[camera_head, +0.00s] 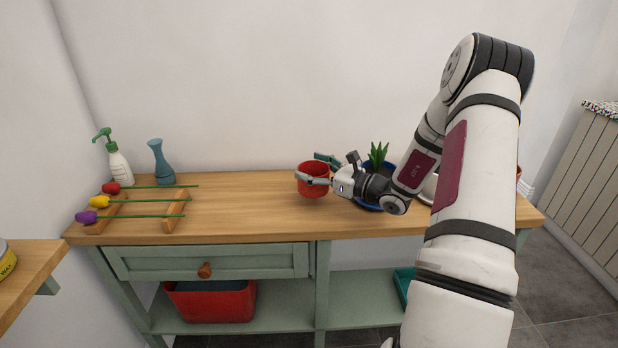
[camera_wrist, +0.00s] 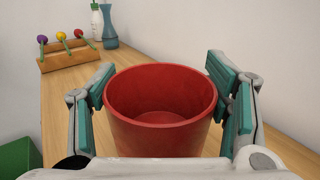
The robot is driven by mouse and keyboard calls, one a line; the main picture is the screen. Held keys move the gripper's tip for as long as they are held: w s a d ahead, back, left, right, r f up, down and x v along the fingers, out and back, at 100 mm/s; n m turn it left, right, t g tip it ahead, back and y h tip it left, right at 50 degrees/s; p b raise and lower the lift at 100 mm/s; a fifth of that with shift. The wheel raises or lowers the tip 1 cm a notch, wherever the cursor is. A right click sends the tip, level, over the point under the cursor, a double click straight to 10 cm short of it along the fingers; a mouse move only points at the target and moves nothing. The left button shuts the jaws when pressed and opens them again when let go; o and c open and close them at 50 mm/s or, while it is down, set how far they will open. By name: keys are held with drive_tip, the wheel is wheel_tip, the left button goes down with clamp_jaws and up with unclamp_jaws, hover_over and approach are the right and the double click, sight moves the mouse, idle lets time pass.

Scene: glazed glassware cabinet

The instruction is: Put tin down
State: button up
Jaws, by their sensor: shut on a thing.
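The tin is a round red open-topped vessel (camera_head: 312,183) at the middle of the wooden bench top (camera_head: 244,217) in the head view. In the wrist view the tin (camera_wrist: 160,133) is upright, looks empty, and sits between the green finger pads. My gripper (camera_head: 316,168) reaches in from the right and is shut on the tin's two sides. The tin's base is at or just above the bench top; I cannot tell whether it touches.
A rack with red, yellow and purple flower-like heads (camera_head: 99,202) lies at the left. A green plant (camera_head: 377,155) in a blue pot is right of the tin, partly behind my arm. The bench between rack and tin is clear.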

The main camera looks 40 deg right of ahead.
drive_tip(key=shift+w+d, duration=0.2)
drive_tip(key=shift+w, duration=0.7)
drive_tip(key=shift+w+f, duration=0.1)
drive_tip(key=shift+f, duration=1.7)
drive_tip(key=shift+f, duration=0.1)
drive_tip(key=shift+f, duration=0.1)
drive_tip(key=o, duration=1.2)
drive_tip(key=shift+c, duration=0.2)
